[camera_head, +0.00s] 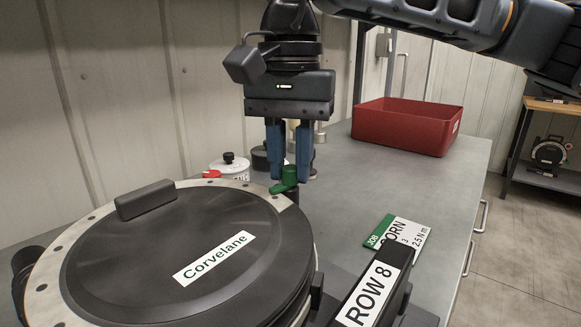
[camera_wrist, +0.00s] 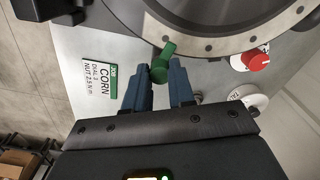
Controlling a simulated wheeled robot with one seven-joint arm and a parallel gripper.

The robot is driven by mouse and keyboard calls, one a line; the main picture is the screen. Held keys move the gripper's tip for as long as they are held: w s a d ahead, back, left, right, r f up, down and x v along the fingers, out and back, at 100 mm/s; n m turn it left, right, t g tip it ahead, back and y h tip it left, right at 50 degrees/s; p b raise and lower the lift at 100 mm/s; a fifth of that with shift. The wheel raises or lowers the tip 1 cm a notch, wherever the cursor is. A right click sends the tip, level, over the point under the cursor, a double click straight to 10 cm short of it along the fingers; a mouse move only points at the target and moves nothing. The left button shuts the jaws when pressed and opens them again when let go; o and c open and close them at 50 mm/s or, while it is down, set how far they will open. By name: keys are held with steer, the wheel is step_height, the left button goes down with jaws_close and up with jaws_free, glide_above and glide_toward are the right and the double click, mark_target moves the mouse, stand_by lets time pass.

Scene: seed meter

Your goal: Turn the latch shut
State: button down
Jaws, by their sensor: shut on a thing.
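The seed meter (camera_head: 120,268) is a large round dark housing labelled Corvelane, with a pale drilled ring around its lid. The green latch (camera_head: 285,182) stands at the far right edge of the lid; it also shows in the wrist view (camera_wrist: 162,62), its arm pointing toward the ring. My gripper (camera_head: 289,178) points down over the latch, one blue finger on each side. In the wrist view my gripper (camera_wrist: 159,72) has the latch knob between its fingertips and is shut on it. The latch's lower part is partly hidden.
A red bin (camera_head: 408,124) stands at the back right of the grey bench (camera_head: 345,190). A job card (camera_head: 399,233) lies to the right, near a bar labelled ROW 8 (camera_head: 370,294). White containers (camera_head: 230,167) and small metal pieces stand behind the latch.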

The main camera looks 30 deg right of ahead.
mark_target(291, 168)
steer(key=shift+n, duration=0.6)
steer(key=c, duration=0.9)
jaws_free()
steer(key=shift+c, duration=0.2)
steer(key=shift+r, duration=3.9)
